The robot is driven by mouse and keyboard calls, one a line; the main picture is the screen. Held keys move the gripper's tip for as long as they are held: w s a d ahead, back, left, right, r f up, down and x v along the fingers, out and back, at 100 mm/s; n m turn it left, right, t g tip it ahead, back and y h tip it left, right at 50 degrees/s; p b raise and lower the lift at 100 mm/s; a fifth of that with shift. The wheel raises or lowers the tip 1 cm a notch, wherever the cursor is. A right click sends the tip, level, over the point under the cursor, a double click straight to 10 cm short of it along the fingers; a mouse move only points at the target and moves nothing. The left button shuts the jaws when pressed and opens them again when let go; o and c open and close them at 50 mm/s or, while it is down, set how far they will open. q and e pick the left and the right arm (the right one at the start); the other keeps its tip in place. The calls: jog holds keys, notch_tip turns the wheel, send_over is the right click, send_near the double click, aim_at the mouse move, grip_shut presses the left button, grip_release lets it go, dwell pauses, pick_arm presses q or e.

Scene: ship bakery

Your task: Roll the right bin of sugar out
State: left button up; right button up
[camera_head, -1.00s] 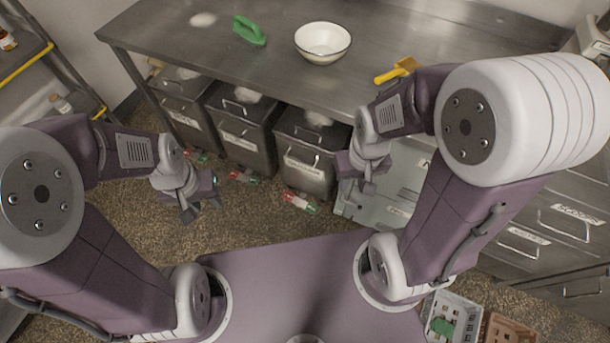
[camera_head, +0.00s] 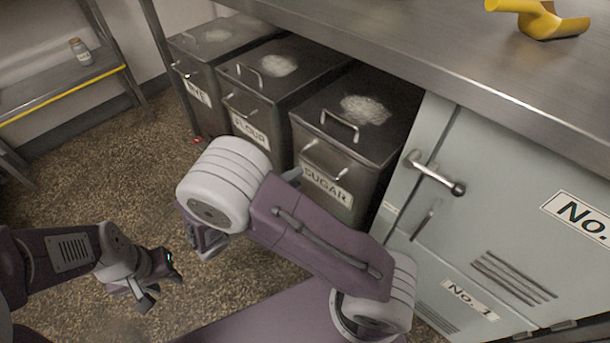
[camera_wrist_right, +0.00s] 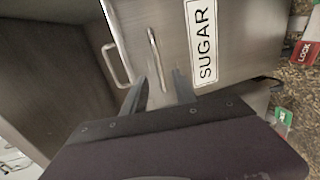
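The sugar bin (camera_head: 375,165) is a dark metal bin with a SUGAR label, rightmost of three under the steel table. Its lid has a handle (camera_head: 340,125), and its front has another handle (camera_head: 325,165). In the right wrist view the front handle (camera_wrist_right: 155,55) stands between the fingers of my right gripper (camera_wrist_right: 160,92), which are apart on either side of it; no grip shows. In the head view my right forearm mostly hides that gripper. My left gripper (camera_head: 150,283) is open and empty above the floor at lower left.
The flour bin (camera_head: 270,90) and another labelled bin (camera_head: 205,70) stand left of the sugar bin. A pale locker (camera_head: 470,215) with a lever handle stands close on its right. The steel table (camera_head: 420,50) overhangs the bins. Speckled floor (camera_head: 80,180) is free at left.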

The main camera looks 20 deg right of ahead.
aim_at(317, 165)
jog(key=b+x, duration=0.4)
jog(key=x, duration=0.4)
jog(key=shift+d, duration=0.25)
jog(key=shift+w+d, duration=0.15)
jog(key=shift+d, duration=0.15)
grip_shut()
dwell(0.8)
